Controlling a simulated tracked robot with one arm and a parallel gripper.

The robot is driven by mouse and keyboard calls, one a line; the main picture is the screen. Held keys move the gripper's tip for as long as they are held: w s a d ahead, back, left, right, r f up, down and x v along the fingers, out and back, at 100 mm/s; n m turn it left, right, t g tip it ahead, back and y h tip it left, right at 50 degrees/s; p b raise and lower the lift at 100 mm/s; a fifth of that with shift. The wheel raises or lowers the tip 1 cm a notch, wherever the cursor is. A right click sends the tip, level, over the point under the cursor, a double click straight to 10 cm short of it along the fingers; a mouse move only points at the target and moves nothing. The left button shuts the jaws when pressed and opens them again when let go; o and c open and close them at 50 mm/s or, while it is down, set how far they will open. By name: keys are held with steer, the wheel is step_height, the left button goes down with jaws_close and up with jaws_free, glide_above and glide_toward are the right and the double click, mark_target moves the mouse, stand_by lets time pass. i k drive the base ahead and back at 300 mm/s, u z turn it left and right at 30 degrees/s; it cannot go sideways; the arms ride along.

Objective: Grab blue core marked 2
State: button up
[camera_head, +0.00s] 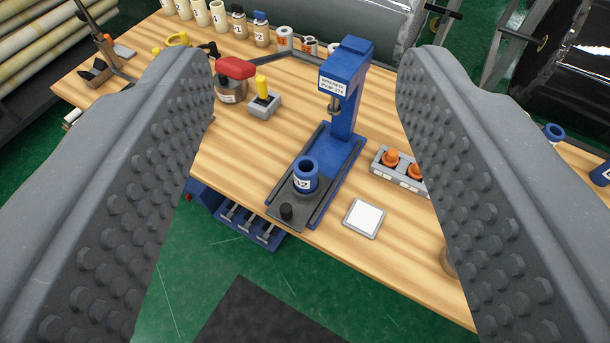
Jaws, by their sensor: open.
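A short blue core (306,175) stands upright on the dark sliding plate of a blue press (343,95). Its white label shows what looks like a 2, perhaps with a mark before it. My gripper (305,65) is open and empty, its two grey studded fingers wide apart at the left and right of the view. The core appears between the fingers, and neither touches it. At the back edge, a container with a blue top (261,28) also has a label that may read 2.
A black knob (287,212) stands just in front of the core, and the press column rises behind it. A white square pad (363,218) and a rack with orange plugs (392,170) lie to the right. A red-topped device (235,75) stands left.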

mark_target(306, 168)
steer(key=z, duration=2)
steer(key=k, duration=1.1)
steer(key=u, duration=1.1)
steer(key=i, duration=1)
steer(key=z, duration=0.05)
